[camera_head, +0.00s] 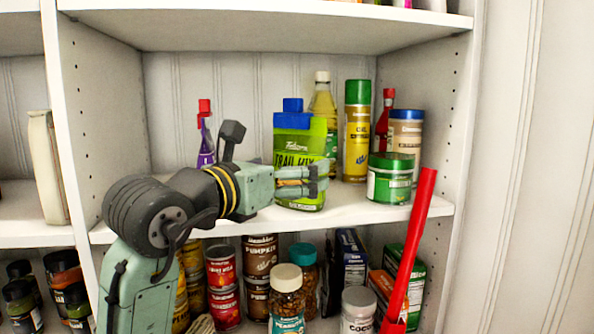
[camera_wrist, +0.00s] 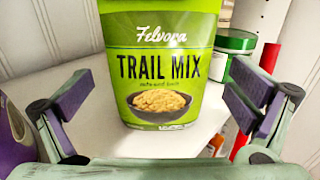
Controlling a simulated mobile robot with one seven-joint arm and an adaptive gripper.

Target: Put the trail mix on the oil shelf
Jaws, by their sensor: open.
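In the wrist view the trail mix (camera_wrist: 157,65) stands straight ahead between my open fingers, with gaps on both sides. My gripper (camera_head: 318,180) reaches in from the left in front of it and covers part of its lower half; in the wrist view my gripper (camera_wrist: 165,105) is empty.
A purple red-capped bottle (camera_head: 205,140) stands behind my arm. Cans, jars and boxes crowd the shelf below. A red bar (camera_head: 415,235) crosses the front right.

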